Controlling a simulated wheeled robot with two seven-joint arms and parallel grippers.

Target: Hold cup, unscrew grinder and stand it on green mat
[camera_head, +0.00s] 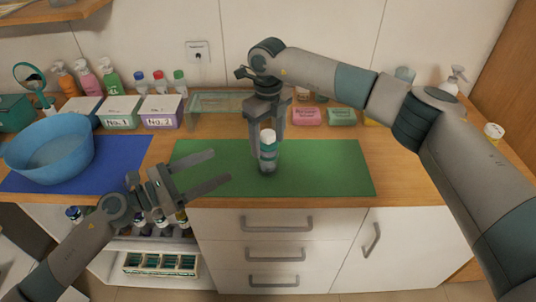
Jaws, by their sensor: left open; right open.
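A small upright bottle-like piece stands on the green mat (330,172), a little left of the mat's middle. Its upper part, the grinder (268,147), is white with a teal band. Its lower part, the cup (267,168), looks greyish and clear. My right gripper (267,142) points down from above, open, with its fingers on either side of the grinder's top. I cannot tell whether they touch it. My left gripper (222,166) is open and empty over the mat's front left, its fingers pointing right towards the piece, apart from it.
A blue basin (50,150) stands on a blue mat (120,160) at the left. The green mat's right side is clear.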

